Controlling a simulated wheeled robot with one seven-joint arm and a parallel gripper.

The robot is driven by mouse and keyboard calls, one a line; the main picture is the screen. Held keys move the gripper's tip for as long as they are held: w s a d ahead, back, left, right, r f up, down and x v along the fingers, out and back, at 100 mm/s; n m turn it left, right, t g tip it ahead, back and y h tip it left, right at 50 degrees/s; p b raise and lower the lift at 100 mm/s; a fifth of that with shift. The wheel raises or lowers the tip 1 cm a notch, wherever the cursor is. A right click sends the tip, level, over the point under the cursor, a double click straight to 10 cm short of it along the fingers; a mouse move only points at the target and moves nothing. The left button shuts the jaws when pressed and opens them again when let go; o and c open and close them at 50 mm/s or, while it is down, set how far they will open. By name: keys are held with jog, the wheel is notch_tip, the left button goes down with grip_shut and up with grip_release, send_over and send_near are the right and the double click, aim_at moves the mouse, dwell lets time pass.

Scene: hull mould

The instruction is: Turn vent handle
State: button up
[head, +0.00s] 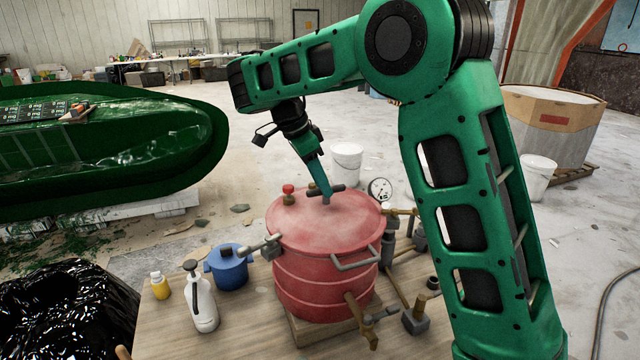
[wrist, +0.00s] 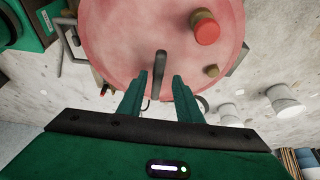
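The red pressure pot (head: 325,265) stands on a wooden table. A dark T-shaped handle (head: 326,190), probably the vent handle, rises from the middle of its lid. My gripper (head: 324,188) comes down onto this handle from above. In the wrist view the handle shows as a grey bar (wrist: 160,68) between the fingertips of my gripper (wrist: 159,76). The fingers are apart, with a gap on each side of the bar. The handle's lower part is hard to make out.
A red knob (head: 288,189) stands on the lid left of the handle; it also shows in the wrist view (wrist: 205,28). A pressure gauge (head: 380,190) is at the right.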

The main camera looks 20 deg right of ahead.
jog(key=shift+r, duration=0.1)
jog(key=v, duration=1)
jog(key=shift+r, duration=0.2)
dwell(0.5)
jog(key=shift+a, duration=0.1)
jog(key=s+d+f+n+g+y, duration=0.15)
jog(key=s+d, duration=0.35)
jog(key=d, duration=0.6)
jog(key=s+d+f+n+g, duration=0.15)
jog(key=s+d, duration=0.45)
jog(key=d, duration=0.6)
jog(key=s+d+f+n+t+y, duration=0.1)
jog(key=s+d+f+n, duration=0.15)
jog(key=s, duration=0.35)
jog(key=s+d+f+n+y, duration=0.1)
jog(key=s+d+f, duration=0.15)
jog(key=s, duration=0.35)
jog(key=s+a+f+n+t, duration=0.1)
jog(key=s+a+f+n, duration=0.1)
jog(key=s+f, duration=0.2)
jog(key=s+a+f+n+y, duration=0.1)
jog(key=s+a+f+n, duration=0.1)
jog(key=s, duration=0.9)
notch_tip(320, 180, down, 2)
jog(key=shift+s+a+f+t, duration=0.25)
jog(key=shift+a+t, duration=0.15)
jog(key=shift+a, duration=0.25)
